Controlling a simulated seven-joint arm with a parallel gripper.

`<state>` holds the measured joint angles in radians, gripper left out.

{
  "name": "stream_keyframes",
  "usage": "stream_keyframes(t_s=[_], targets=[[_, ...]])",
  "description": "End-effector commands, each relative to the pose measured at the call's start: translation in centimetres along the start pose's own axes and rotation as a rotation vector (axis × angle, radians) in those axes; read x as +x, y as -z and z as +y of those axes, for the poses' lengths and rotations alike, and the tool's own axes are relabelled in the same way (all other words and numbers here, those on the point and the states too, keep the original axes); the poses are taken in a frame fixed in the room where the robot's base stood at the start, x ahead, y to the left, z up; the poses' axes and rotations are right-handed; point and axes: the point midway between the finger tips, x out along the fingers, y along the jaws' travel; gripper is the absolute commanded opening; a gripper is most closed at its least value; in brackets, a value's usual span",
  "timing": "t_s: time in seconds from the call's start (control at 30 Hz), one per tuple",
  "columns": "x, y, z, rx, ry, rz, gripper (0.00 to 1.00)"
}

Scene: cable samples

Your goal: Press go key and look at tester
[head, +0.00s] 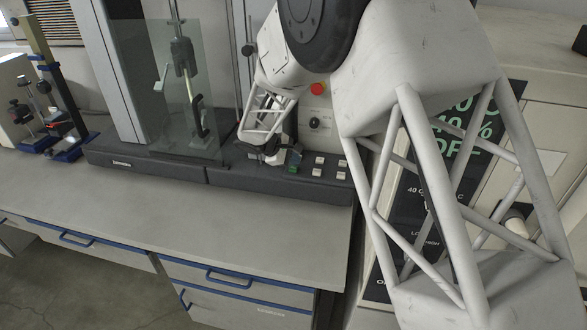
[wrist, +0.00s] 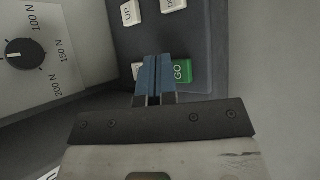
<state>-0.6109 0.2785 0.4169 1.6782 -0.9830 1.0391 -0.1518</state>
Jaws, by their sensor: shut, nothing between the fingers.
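The tester (head: 140,165) stands on the bench, with a dark base, a tall column and a clear shield. Its green go key (wrist: 183,72) is on the dark key panel; in the head view it is a small green spot (head: 293,169) beside my gripper (head: 285,158). In the wrist view my gripper (wrist: 158,77) is shut and empty. Its blue fingertips lie over the left edge of the go key, covering part of it. I cannot tell whether they touch the key.
White keys (wrist: 131,12) surround the go key, one partly hidden by my fingers. A force dial (wrist: 22,54) sits left of them. A red button (head: 317,89) is on the tester. A cabinet with a display (head: 470,130) stands right, partly behind my arm. The bench front (head: 180,220) is clear.

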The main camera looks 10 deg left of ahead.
Motion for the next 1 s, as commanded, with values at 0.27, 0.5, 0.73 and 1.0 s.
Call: stream_keyframes(t_s=[0.27,0.5,0.73,1.0], targets=[[0.29,0.22,-0.22,0.0,0.0,0.0,0.0],[0.6,0.45,-0.45,-0.001,0.0,0.0,0.0],[0.59,0.45,-0.45,0.0,0.0,0.0,0.0],[0.64,0.48,-0.48,0.0,0.0,0.0,0.0]])
